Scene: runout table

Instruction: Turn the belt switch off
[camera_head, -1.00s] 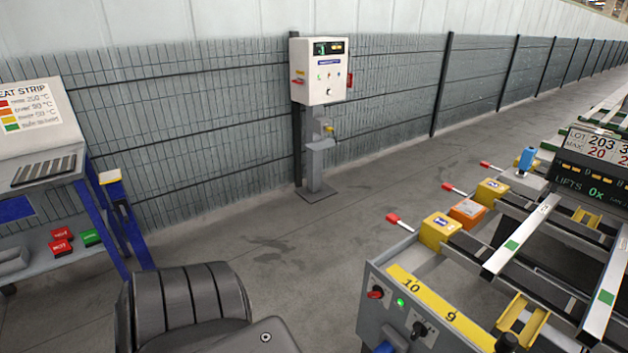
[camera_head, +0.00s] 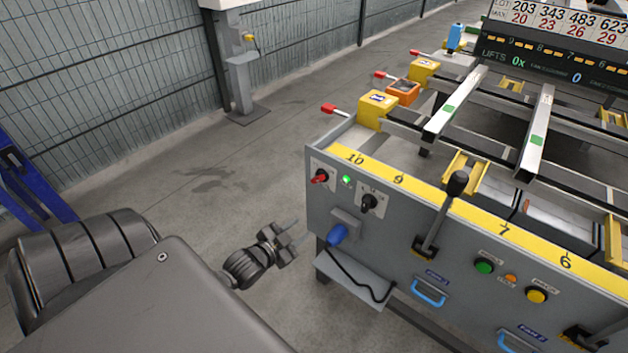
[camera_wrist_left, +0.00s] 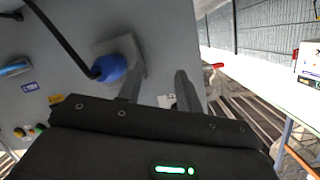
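The grey front panel of the runout table (camera_head: 395,235) carries a red switch (camera_head: 320,176) at its left end, with a lit green lamp (camera_head: 347,181) beside it. A black rotary knob (camera_head: 369,203) sits to their right. The labels are too small to read, so I cannot tell which is the belt switch. My left gripper (camera_head: 303,231) is open and empty, left of the panel, below the red switch and apart from it. In the left wrist view its two fingers (camera_wrist_left: 159,85) stand apart before the panel. My right gripper is not in view.
A blue plug (camera_head: 337,235) with a black cable sits on the panel, above a small grey shelf (camera_head: 352,278). A black lever (camera_head: 440,210) sticks up further right. Red-handled yellow (camera_head: 378,108) and orange (camera_head: 402,92) boxes line the table's far-left side. Open floor lies left.

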